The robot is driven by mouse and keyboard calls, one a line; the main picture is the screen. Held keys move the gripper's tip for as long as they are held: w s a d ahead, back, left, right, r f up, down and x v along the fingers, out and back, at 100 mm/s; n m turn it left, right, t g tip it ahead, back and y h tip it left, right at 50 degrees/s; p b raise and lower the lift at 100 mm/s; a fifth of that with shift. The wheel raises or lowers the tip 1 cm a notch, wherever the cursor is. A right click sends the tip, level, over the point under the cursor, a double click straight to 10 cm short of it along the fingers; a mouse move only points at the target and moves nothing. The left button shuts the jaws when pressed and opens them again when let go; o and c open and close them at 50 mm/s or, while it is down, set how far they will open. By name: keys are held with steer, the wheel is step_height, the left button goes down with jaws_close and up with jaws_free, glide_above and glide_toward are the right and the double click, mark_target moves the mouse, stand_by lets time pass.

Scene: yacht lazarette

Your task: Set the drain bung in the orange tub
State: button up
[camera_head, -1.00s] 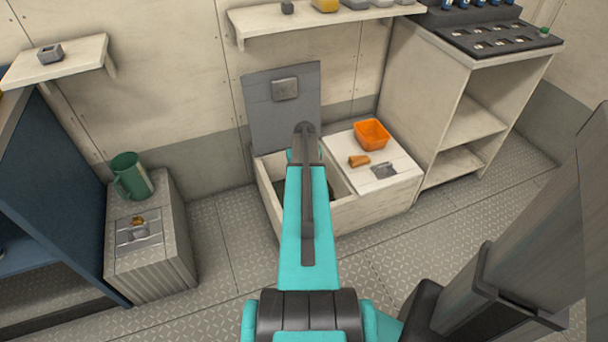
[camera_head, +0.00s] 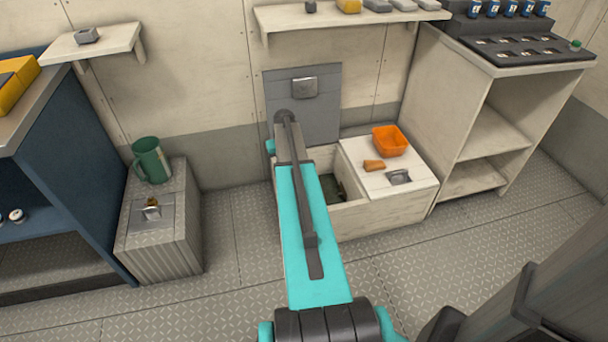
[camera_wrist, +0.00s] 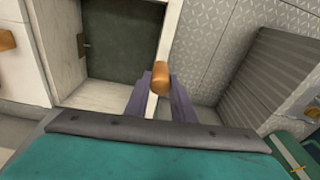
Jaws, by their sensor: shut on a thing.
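My gripper (camera_wrist: 160,95) is shut on an orange-brown, rounded bung (camera_wrist: 161,78), which looks like the drain bung. It holds the bung between its purple fingers, above the open locker (camera_wrist: 122,40) in the wrist view. In the head view my arm hides the gripper and the held bung. The orange tub (camera_head: 390,141) stands on the white locker lid (camera_head: 415,186), to the right of my arm. It is open at the top, and I see nothing in it.
A similar orange-brown piece (camera_head: 374,165) lies on the lid beside the tub, near a metal latch (camera_head: 399,177). A raised grey hatch (camera_head: 325,112) stands behind the locker. A green jug (camera_head: 150,160) stands on a ribbed box (camera_head: 160,250) at left. A shelf (camera_head: 350,19) overhangs the back.

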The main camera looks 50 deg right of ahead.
steer(key=w+a+r+n+b, duration=0.2)
steer(key=w+a+r+b, duration=0.25)
steer(key=w+a, duration=0.75)
steer(key=w+a+r+n+b, duration=0.3)
steer(key=w+a+b, duration=0.35)
steer(key=a, duration=0.85)
steer(key=s+a+r+b, duration=0.1)
steer(key=a+r+b, duration=0.1)
steer(key=a, duration=1)
steer(key=s+a+r+n+b, duration=0.1)
steer(key=a+r, duration=0.4)
steer(key=a, duration=0.7)
steer(key=shift+r+n+y+b, duration=0.3)
steer(key=shift+y+b, duration=0.1)
steer(key=shift+b, duration=0.35)
